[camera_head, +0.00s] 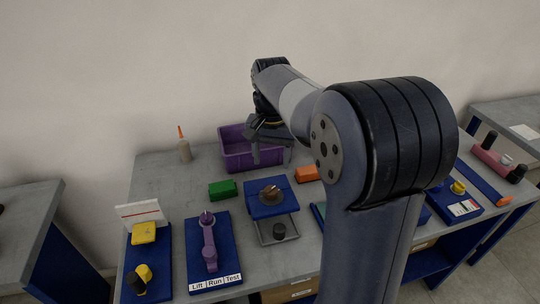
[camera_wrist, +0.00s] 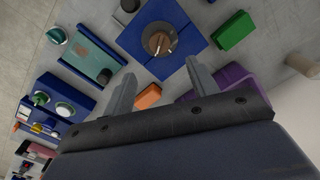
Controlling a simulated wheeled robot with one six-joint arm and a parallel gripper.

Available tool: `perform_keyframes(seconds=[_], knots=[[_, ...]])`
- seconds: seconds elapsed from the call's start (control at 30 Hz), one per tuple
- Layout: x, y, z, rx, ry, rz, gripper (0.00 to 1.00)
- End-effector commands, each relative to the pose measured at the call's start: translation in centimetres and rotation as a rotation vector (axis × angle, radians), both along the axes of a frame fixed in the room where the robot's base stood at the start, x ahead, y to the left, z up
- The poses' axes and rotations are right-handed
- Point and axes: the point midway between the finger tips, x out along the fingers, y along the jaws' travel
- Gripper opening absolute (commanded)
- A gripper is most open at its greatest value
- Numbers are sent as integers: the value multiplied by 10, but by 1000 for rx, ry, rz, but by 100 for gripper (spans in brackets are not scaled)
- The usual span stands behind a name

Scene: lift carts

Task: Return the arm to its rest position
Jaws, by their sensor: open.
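My gripper (camera_head: 268,150) is open and empty, raised over the back of the table beside the purple bin. In the wrist view its two fingers (camera_wrist: 161,84) stand well apart with nothing between them. My arm reaches from the front right toward the back of the table, and its large joint hides part of the table's right half. Below the fingers in the wrist view lie an orange block (camera_wrist: 148,96) and a blue lift platform (camera_wrist: 190,18) with a round brown-and-grey piece on it.
The purple bin (camera_head: 233,149) stands at the back. A green block (camera_head: 223,189), the blue platform (camera_head: 265,211) and an orange block (camera_head: 307,173) lie in front. A glue bottle (camera_head: 185,149) stands back left. Blue panels (camera_head: 196,268) line the front. Space above is clear.

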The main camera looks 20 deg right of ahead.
Motion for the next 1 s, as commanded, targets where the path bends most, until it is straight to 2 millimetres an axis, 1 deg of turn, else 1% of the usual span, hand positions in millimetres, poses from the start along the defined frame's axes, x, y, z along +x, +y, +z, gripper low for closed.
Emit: perform_keyframes(seconds=[0.17,0.27,0.5,0.7,0.8,1.0], knots=[[0,0,-9,0,3,0,56],[-1,0,-23,0,4,0,56],[-1,0,-69,0,6,0,56],[-1,0,-101,0,4,1,56],[-1,0,-111,0,4,1,56],[0,0,-109,0,1,44,56]])
